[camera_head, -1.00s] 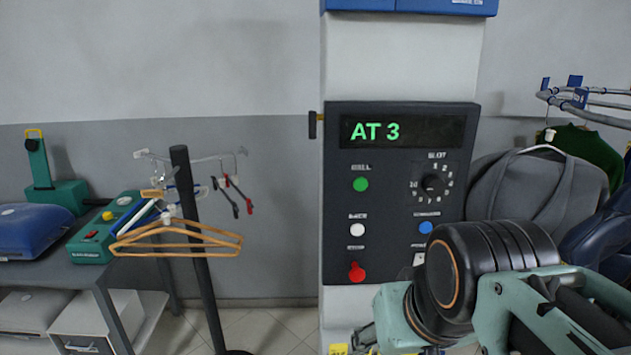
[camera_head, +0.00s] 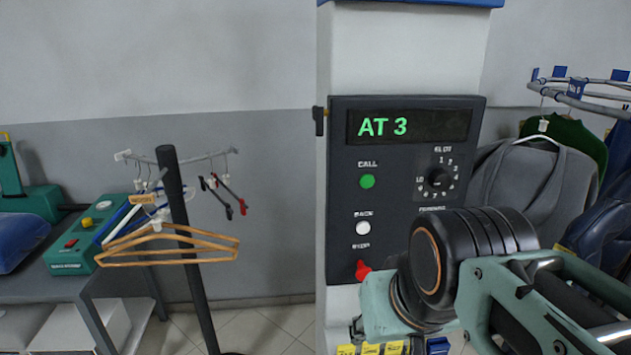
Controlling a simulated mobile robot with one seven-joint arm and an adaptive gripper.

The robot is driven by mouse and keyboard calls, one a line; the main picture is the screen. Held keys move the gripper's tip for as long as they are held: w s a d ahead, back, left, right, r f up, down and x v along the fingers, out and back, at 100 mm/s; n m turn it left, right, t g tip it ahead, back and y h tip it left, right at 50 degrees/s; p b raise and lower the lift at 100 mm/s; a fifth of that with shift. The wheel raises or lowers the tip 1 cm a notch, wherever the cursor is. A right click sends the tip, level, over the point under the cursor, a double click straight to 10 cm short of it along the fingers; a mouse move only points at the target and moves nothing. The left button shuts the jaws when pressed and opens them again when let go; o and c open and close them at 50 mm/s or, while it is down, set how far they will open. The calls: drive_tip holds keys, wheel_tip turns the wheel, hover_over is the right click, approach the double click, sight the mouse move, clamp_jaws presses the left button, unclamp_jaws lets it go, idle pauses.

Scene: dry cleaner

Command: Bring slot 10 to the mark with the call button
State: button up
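A dark control panel (camera_head: 345,215) is mounted on a white column. Its display (camera_head: 412,126) reads "AT 3" in green. The green CALL button (camera_head: 367,181) is on the panel's left side. The slot dial (camera_head: 438,178), a black knob ringed by numbers, is to its right; its pointer setting is too small to read. My arm reaches in from the lower right and covers the panel's lower right part. My gripper's fingers cannot be made out, so whether it is open or shut does not show.
A white BACK button (camera_head: 363,228) and a red STOP knob (camera_head: 362,271) are below the call button. A hanger stand (camera_head: 180,230) with wooden hangers is at left. The conveyor rail (camera_head: 590,101) with hanging garments (camera_head: 530,185) is at right.

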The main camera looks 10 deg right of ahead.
clamp_jaws()
idle(1.2)
